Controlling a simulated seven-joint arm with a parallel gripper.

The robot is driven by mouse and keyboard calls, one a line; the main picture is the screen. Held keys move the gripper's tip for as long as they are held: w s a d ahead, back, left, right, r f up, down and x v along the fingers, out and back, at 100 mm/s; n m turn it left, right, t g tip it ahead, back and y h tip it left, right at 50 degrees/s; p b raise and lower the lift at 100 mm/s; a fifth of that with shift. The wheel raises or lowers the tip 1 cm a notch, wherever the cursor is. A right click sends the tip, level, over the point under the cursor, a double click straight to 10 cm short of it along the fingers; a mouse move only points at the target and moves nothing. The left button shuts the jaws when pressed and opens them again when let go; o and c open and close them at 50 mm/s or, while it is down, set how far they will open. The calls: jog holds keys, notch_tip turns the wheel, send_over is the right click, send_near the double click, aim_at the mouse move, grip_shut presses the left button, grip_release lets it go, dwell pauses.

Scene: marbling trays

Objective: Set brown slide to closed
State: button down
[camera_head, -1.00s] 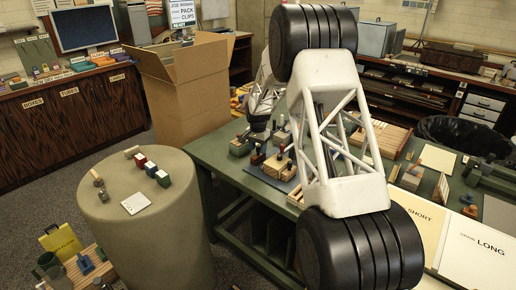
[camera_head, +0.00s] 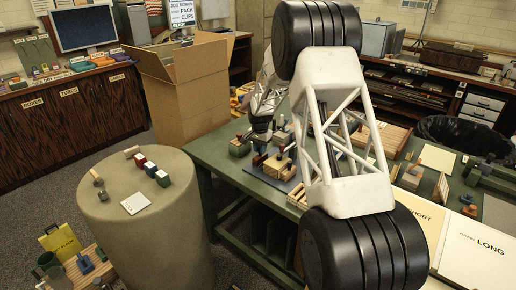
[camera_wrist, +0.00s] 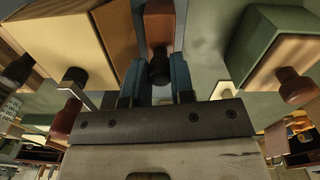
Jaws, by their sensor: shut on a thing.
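In the wrist view a brown slide (camera_wrist: 158,24) shows as an orange-brown block with a dark round knob (camera_wrist: 159,68). My gripper (camera_wrist: 156,80) has its blue fingers on either side of the knob and is shut on it. In the head view my gripper (camera_head: 262,137) is low among the small blocks on the green table; its fingertips and the slide are too small and covered to make out there. I cannot tell how far along its track the slide sits.
A green block with a brown knob (camera_wrist: 268,42) stands close at right in the wrist view. A pale wooden block (camera_wrist: 65,45) stands close at left. In the head view, wooden blocks (camera_head: 277,168) stand nearby on the green table (camera_head: 212,152). A cardboard box (camera_head: 185,98) stands behind.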

jog(key=shift+s+d, duration=1.15)
jog(key=shift+d, duration=0.05)
jog(key=c, duration=1)
grip_release()
jog(key=shift+o, duration=0.2)
notch_tip(320, 180, up, 8)
